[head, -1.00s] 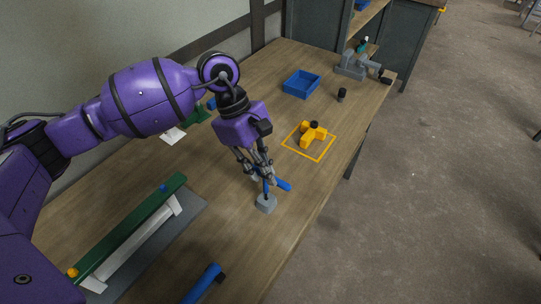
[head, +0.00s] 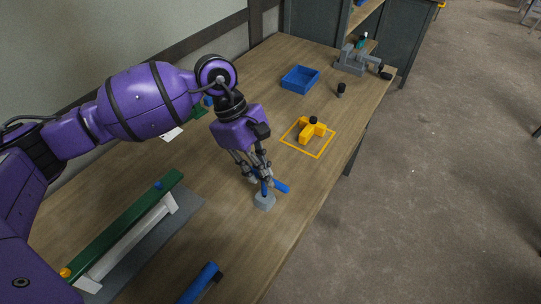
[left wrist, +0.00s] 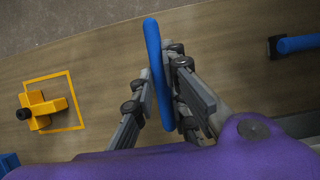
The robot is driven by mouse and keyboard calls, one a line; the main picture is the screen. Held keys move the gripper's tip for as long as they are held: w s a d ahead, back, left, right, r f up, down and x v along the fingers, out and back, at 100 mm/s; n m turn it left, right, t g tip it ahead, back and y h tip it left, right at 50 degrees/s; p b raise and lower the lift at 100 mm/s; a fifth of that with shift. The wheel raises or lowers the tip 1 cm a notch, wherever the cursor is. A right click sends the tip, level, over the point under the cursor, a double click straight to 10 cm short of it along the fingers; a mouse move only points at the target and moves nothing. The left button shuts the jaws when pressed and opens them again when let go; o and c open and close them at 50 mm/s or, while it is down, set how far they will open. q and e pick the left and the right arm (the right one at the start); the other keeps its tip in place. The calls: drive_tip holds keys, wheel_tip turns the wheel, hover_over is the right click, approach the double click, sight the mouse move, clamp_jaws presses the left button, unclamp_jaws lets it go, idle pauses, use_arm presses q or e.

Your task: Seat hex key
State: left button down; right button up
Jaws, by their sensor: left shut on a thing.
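My left gripper (head: 264,180) is shut on the blue hex key (head: 282,187), just above a small grey block (head: 264,202) near the table's front edge. In the left wrist view the long blue handle (left wrist: 158,70) lies between the fingers (left wrist: 160,95). A dark upright part runs from the fingers down to the block's top. I cannot tell how deep it sits in the block. The block is out of sight in the left wrist view. My right gripper is not in view.
A yellow part (head: 312,131) with a black knob lies inside a yellow square outline. A blue tray (head: 300,80) and a grey fixture (head: 352,62) stand farther back. A green rail (head: 125,220) stands at left, and a blue-handled tool (head: 200,283) lies at front.

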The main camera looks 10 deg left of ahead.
use_arm(q)
drive_tip(key=c, duration=1.7)
unclamp_jaws()
drive_tip(key=shift+o, duration=0.2)
drive_tip(key=shift+r, duration=0.1)
drive_tip(key=v, duration=1.1)
drive_tip(key=shift+a+r, duration=0.2)
drive_tip(key=shift+r, duration=0.15)
